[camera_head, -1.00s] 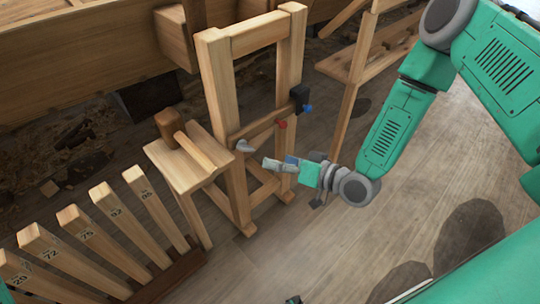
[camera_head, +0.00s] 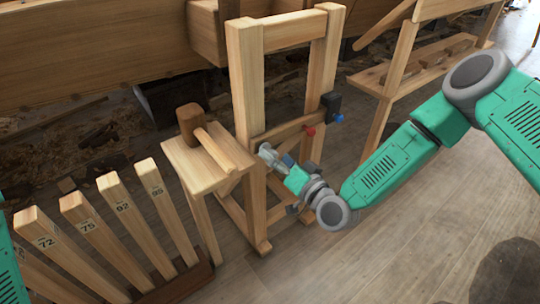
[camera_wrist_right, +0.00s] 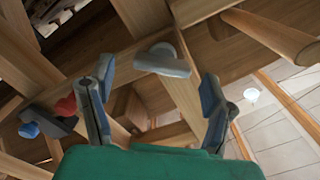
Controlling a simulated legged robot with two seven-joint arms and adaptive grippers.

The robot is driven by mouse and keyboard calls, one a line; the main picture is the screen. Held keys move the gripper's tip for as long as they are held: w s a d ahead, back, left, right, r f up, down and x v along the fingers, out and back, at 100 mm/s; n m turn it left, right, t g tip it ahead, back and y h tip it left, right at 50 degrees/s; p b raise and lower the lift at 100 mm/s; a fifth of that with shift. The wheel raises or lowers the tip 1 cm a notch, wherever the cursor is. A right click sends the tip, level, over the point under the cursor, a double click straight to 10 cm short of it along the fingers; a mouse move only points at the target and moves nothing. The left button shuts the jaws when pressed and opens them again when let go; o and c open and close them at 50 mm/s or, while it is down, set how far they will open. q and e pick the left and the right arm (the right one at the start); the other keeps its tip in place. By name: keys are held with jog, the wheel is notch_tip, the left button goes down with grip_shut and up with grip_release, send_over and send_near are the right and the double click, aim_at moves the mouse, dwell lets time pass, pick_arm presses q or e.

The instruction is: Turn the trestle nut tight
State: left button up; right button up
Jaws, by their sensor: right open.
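The trestle (camera_head: 242,85) is an upright wooden frame with a crossbar. The grey trestle nut (camera_wrist_right: 163,62) shows in the right wrist view as a flat wing-like piece on the wood, between and just beyond my open fingers. In the head view the right gripper (camera_head: 279,157) is at the trestle's left upright, at the nut's height, and largely hides the nut. Its blue-padded fingers stand apart on either side of the nut in the wrist view, with no clear contact. My left gripper is out of view.
A red knob (camera_head: 310,131) and a blue knob (camera_head: 339,118) on a dark block are on the trestle, right of the nut. A wooden mallet (camera_head: 192,125) lies on a small stand (camera_head: 190,165) at left. Numbered wooden pieces (camera_head: 120,215) stand further left. Floor at front right is clear.

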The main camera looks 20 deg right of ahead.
jog(key=shift+b+x, duration=0.3)
jog(key=shift+x, duration=1.15)
jog(key=c, duration=1.2)
jog(key=shift+o, duration=0.2)
jog(key=shift+r+n+p, duration=0.1)
jog(key=shift+n+p, duration=0.6)
jog(key=shift+n, duration=0.1)
jog(key=o, duration=1.2)
jog(key=shift+c, duration=0.2)
jog(key=v, duration=1.2)
